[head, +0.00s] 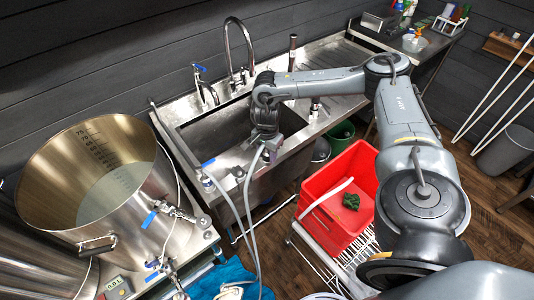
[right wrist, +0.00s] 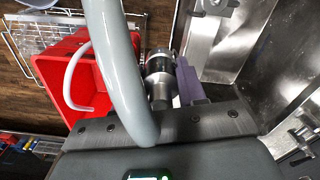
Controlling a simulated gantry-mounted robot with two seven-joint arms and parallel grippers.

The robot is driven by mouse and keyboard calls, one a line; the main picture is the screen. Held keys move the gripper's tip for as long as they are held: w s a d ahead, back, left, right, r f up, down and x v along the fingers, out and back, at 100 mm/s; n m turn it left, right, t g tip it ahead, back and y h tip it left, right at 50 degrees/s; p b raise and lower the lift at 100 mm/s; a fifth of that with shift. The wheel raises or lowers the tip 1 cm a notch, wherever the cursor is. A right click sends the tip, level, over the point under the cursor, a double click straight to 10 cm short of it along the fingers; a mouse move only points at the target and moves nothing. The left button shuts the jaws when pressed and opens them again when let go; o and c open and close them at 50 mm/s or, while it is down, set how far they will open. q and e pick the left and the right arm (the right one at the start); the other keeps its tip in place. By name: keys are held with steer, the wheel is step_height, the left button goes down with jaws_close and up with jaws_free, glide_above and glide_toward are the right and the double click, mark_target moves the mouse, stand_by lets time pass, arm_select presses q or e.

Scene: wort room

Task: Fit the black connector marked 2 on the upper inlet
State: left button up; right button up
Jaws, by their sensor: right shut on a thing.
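My right gripper (head: 268,146) is shut on a hose-end connector (right wrist: 160,78) above the front edge of the sink. In the right wrist view the connector shows silver and dark parts beside a purple-grey finger; no number is readable. A grey hose (right wrist: 118,62) arches close to the camera; in the head view grey hose (head: 254,215) hangs from the gripper to the floor. The steel kettle (head: 132,205) is at the left, apart from the gripper. Its upper valve fitting (head: 172,209) and lower fitting (head: 158,265) have blue handles. I cannot tell which fitting is the upper inlet. My left gripper is out of view.
A steel sink (head: 225,122) with a tall tap (head: 240,55) lies behind the gripper. Another blue-handled valve (head: 207,176) stands at the sink's front left corner. A red crate (head: 338,185) sits on a white wire rack to the right. Blue cloth (head: 232,278) lies on the floor.

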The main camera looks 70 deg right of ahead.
steer(key=shift+r+p, duration=1.55)
steer(key=shift+r, duration=0.25)
steer(key=shift+r+p, duration=0.3)
steer(key=shift+r, duration=0.1)
steer(key=shift+w+a, duration=0.1)
